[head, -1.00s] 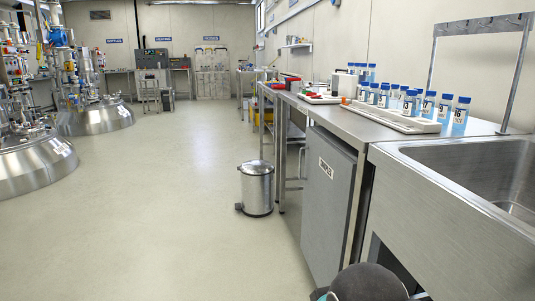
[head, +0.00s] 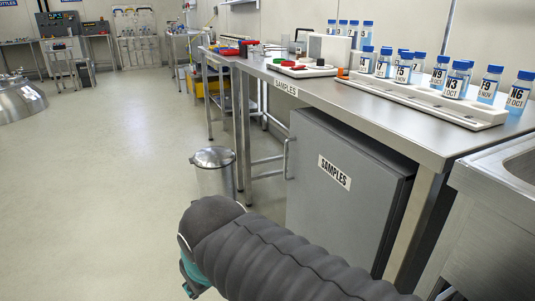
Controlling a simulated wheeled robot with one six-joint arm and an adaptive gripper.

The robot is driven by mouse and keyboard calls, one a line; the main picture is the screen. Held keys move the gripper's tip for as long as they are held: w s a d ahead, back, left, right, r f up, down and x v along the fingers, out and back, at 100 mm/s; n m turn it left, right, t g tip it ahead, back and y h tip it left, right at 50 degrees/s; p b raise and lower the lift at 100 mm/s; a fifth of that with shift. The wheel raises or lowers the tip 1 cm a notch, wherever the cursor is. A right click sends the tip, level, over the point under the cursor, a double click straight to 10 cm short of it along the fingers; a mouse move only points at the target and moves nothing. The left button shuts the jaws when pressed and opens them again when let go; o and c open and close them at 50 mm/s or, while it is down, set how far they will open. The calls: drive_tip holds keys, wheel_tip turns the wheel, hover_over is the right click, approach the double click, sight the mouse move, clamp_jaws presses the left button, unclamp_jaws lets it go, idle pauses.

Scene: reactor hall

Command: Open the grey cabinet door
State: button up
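The grey cabinet door (head: 325,215) stands under the steel bench at centre right in the head view. It bears a white SAMPLES label (head: 334,172) and looks shut. Its upright bar handle (head: 287,158) sticks out at the left edge. My dark ribbed arm crosses the bottom of the view and hides the door's lower part. A teal part of my arm shows at its lower left. My gripper is not in view, so I cannot see its fingers or whether it touches anything.
The steel bench (head: 400,115) above the door carries a white rack (head: 430,100) of several blue-capped bottles. A metal bin (head: 214,172) stands left of the door, near the bench legs. A sink unit (head: 490,190) is at right.

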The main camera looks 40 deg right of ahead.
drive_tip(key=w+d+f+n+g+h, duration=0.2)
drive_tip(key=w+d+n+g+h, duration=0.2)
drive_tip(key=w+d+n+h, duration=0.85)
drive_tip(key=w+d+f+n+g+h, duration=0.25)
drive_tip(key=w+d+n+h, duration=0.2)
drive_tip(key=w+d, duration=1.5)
hover_over(285, 176)
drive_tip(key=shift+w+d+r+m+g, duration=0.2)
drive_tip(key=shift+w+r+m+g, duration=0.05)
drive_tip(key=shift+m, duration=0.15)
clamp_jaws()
